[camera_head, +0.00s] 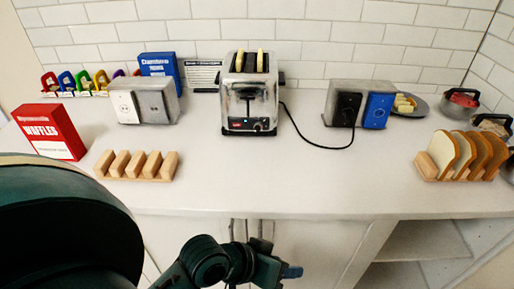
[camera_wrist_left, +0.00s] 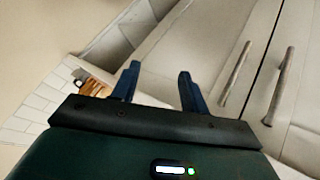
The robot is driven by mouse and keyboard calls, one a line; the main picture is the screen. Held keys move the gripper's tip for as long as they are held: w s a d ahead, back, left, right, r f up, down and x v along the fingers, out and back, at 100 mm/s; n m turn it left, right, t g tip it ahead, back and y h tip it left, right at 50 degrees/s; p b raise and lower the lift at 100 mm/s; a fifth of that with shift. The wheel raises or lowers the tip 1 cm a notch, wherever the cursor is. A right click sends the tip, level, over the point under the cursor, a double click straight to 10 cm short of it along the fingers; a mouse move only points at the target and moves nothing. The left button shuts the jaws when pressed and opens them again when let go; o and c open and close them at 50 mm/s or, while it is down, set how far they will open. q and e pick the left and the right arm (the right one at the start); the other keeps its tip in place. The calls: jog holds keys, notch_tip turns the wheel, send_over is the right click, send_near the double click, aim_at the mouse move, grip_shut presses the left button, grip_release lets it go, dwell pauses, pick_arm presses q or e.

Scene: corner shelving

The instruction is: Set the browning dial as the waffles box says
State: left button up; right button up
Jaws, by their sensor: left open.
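The red waffles box (camera_head: 50,132) stands at the left of the counter; its small print is too small to read. The chrome toaster (camera_head: 250,98) stands at the back middle with two pale pieces in its top slots. A small dark dial (camera_head: 257,127) shows low on its front face; its setting cannot be read. My left gripper (camera_head: 288,271) is below and in front of the counter edge, well apart from the toaster. In the left wrist view its two blue fingers (camera_wrist_left: 157,88) are spread with nothing between them. My right gripper is not in view.
A wooden rack (camera_head: 137,168) stands near the front left. A rack of bread slices (camera_head: 462,156) stands at the right. A black cord (camera_head: 320,146) runs from the toaster to a grey outlet block (camera_head: 338,98). The counter's front middle is clear. Cabinet handles (camera_wrist_left: 235,72) are near the gripper.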

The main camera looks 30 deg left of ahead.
pick_arm(q)
jog(key=w+d+r+n+t+h, duration=0.4)
jog(key=w+r+n, duration=0.1)
jog(key=r, duration=0.3)
jog(key=w+a+r+n+t+y, duration=0.1)
jog(key=w+a+r+n+t, duration=0.45)
jog(key=n, duration=0.75)
jog(key=n+y, duration=1.6)
jog(key=n, duration=0.8)
send_near(257, 127)
jog(key=shift+g, duration=0.25)
jog(key=s+d, duration=0.1)
jog(key=s, duration=0.1)
jog(key=s+d+r, duration=0.1)
jog(key=s+d, duration=0.1)
jog(key=shift+d+r, duration=0.1)
jog(key=shift+d, duration=0.25)
jog(key=shift+a+f+n+g+y, duration=0.25)
jog(key=shift+n+g+y, duration=0.05)
jog(key=shift+g, duration=0.1)
jog(key=shift+w+a, duration=0.2)
jog(key=p+x, duration=0.1)
jog(key=x, duration=1.1)
jog(key=shift+w+a+p, duration=0.1)
jog(key=shift+w+p, duration=0.15)
jog(key=shift+p, duration=0.05)
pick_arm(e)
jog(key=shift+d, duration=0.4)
